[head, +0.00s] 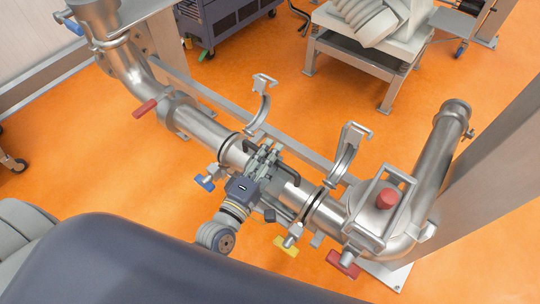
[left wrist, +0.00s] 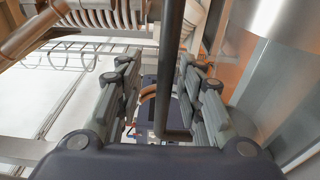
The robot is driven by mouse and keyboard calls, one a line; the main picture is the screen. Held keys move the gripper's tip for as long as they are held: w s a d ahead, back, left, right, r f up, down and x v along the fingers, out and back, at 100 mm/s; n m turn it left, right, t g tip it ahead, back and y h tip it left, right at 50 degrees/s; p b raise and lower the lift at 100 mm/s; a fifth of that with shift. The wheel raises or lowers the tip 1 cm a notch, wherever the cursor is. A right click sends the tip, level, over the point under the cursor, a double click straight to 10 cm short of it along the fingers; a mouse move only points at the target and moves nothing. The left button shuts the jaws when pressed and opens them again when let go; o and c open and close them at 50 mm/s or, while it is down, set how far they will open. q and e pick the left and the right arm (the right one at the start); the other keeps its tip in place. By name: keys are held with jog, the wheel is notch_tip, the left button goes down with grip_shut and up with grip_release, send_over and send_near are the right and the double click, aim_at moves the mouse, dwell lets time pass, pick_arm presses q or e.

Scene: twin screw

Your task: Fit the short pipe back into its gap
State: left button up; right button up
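The short steel pipe (head: 291,190) lies in line with the left pipe (head: 204,128) and the right elbow pipe (head: 338,216) in the head view. My gripper hides much of its middle, so I cannot tell whether its ends are fully seated. A dark bar handle (head: 285,211) shows beside it. My left gripper (head: 266,158) is over the short pipe, fingers apart. In the left wrist view a dark bar (left wrist: 172,70) runs between the fingers (left wrist: 162,75), with a visible space on its left. Two hinged clamps, left (head: 261,105) and right (head: 346,152), stand open at the joints.
A blue wing knob (head: 204,183) and a yellow one (head: 286,247) hang by the clamps. Red handles (head: 145,108) (head: 342,264) stick out from the pipework. A metal rail runs behind. A cart (head: 222,20) and a white stand (head: 370,50) are farther back on the orange floor.

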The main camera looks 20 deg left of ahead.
pick_arm(q)
jog(key=shift+f, duration=0.1)
jog(key=shift+s+f, duration=0.1)
jog(key=shift+f, duration=0.1)
jog(key=s+a, duration=0.2)
jog(key=s, duration=0.9)
jog(key=shift+s+a+r, duration=0.2)
jog(key=shift+s, duration=0.1)
